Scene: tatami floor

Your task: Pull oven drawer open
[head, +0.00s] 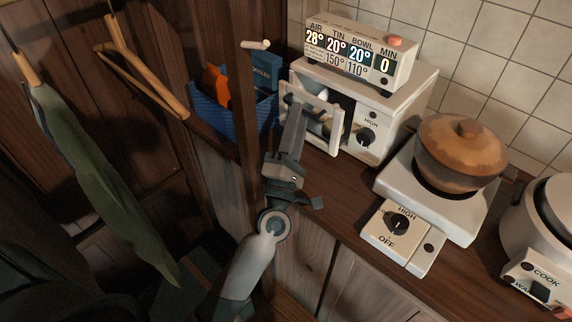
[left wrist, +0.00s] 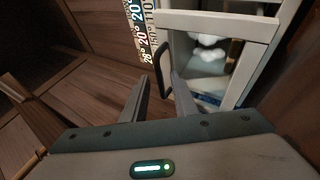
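The small white oven (head: 385,105) stands on the counter against the tiled wall, with a "HIGH" dial on its front. Its drawer (head: 335,132) has a white frame and stands out from the oven body, with a dark opening behind it. In the left wrist view the drawer (left wrist: 215,24) shows pale round things inside, and its dark handle (left wrist: 162,68) is in front of me. My left gripper (left wrist: 160,84) is open, its fingertips on either side of the handle's lower end; I cannot tell if they touch it. In the head view my left gripper (head: 292,103) partly hides the drawer front. My right gripper is not seen.
A display box (head: 358,50) sits on the oven. Right of it are a hot plate (head: 440,195) with a lidded brown pot (head: 460,150) and a cooker (head: 540,225). A blue basket (head: 225,108), a wooden post (head: 243,120) and hanging cloth (head: 95,165) are on the left.

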